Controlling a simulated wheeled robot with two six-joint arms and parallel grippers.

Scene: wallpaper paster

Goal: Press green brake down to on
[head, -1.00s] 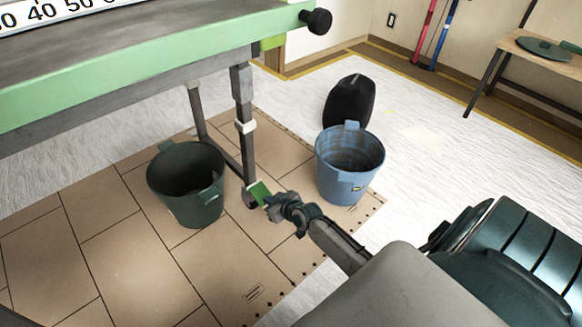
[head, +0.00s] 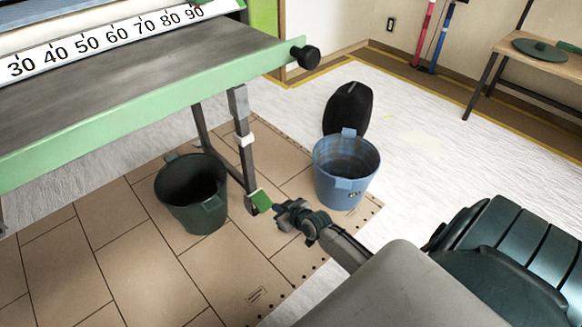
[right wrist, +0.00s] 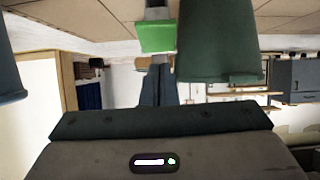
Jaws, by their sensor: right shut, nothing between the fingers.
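The green brake (head: 261,200) is a small tilted tab at the foot of the grey table leg, by the caster. In the right wrist view, which looks upside down, the green brake (right wrist: 157,38) lies straight ahead of the fingertips. My right gripper (head: 278,208) is shut and empty, just right of the brake in the head view. Its shut fingers (right wrist: 158,68) point at the brake's near edge in the wrist view; I cannot tell if they touch it. The caster is partly hidden behind the brake. My left gripper is not in view.
A dark green bucket (head: 190,195) stands left of the leg and a blue bucket (head: 346,170) stands right of it. The green-edged pasting table (head: 130,125) overhangs the floor at the upper left. A black bag (head: 348,108) stands behind the blue bucket.

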